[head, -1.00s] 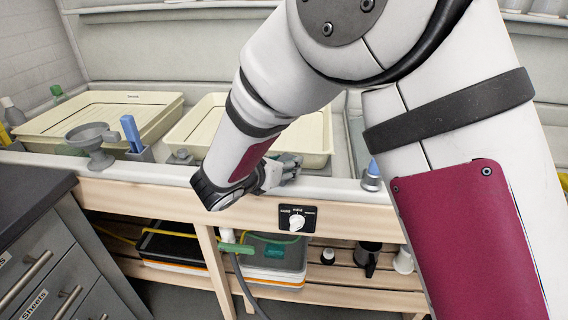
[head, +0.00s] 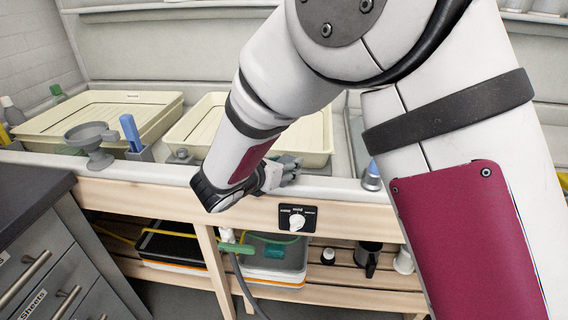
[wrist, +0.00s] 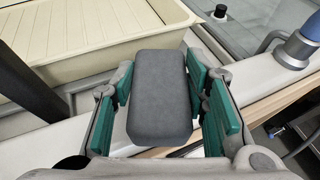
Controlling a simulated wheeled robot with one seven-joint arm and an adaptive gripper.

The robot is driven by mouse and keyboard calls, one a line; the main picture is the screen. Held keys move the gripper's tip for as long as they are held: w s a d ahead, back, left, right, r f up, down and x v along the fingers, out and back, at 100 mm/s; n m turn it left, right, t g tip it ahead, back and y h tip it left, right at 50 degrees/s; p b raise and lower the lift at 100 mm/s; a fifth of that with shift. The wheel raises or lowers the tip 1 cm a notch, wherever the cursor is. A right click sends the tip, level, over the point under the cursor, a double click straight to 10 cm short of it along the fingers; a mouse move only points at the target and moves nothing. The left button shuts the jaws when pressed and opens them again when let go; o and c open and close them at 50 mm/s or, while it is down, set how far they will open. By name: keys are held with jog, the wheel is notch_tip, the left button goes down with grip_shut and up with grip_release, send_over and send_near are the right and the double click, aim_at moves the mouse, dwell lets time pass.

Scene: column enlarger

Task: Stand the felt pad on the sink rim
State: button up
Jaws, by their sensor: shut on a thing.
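The felt pad (wrist: 158,95) is a dark grey block with rounded edges, seen in the wrist view between the green finger pads of my gripper (wrist: 165,88). My gripper is shut on it. The sink rim (wrist: 70,142) is the pale ledge that runs below and behind the pad; I cannot tell whether the pad touches it. In the head view my gripper (head: 283,172) is just over the sink rim (head: 330,188), in front of the right cream tray. The pad cannot be made out there, as my arm and gripper hide it.
Two cream trays (head: 95,115) lie in the sink. A grey funnel (head: 90,140) and a blue-handled item (head: 130,132) stand on the rim at left. A blue-topped grey item (head: 372,178) stands right of my gripper.

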jog(key=shift+f, duration=0.35)
dwell(0.4)
jog(key=o, duration=1.1)
jog(key=p+v, duration=0.2)
jog(key=v, duration=0.6)
dwell(1.2)
dwell(0.3)
